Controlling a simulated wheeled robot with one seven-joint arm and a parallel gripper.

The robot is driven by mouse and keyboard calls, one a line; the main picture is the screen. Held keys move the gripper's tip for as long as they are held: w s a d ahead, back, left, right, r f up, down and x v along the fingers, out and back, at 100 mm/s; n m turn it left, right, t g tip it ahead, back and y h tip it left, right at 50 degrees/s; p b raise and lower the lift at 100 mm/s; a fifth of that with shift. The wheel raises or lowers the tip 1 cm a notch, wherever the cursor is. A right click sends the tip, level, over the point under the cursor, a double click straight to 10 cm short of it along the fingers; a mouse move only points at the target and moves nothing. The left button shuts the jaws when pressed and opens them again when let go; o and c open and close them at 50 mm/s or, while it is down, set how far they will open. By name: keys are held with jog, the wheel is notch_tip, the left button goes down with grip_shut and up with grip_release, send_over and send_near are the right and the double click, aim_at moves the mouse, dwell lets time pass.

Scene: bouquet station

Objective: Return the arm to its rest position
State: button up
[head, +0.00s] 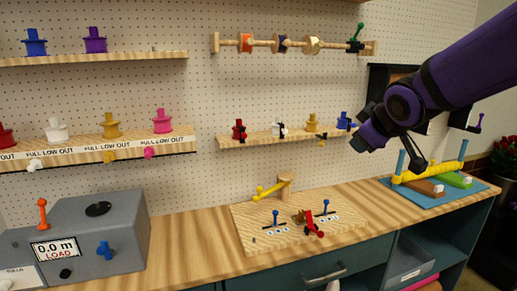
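My purple arm (470,70) reaches in from the upper right of the head view. Its end hangs in the air in front of the pegboard, above the right part of the bench. My gripper (418,162) shows as dark, thin parts pointing down, close in the picture to the yellow piece on the blue mat. I cannot tell whether it touches anything or whether its fingers are open. No held object can be made out.
A blue mat (480,188) with a yellow bar (435,173) lies below the arm. A wooden lever board (262,236) is mid-bench, a grey load box (125,225) at left. Shelves with coloured spools and a wall rod (265,43) line the pegboard. Red flowers (505,155) stand far right.

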jog(key=s+d+f+m+g, duration=0.1)
jog(key=s+d+m+g, duration=0.1)
jog(key=s, duration=1)
jog(key=s+d+m+g, duration=0.3)
jog(key=s+m, duration=0.3)
jog(key=s, duration=0.7)
jog(key=shift+s+d+f, duration=0.3)
jog(key=shift+d+f, duration=0.1)
jog(key=shift+d, duration=0.25)
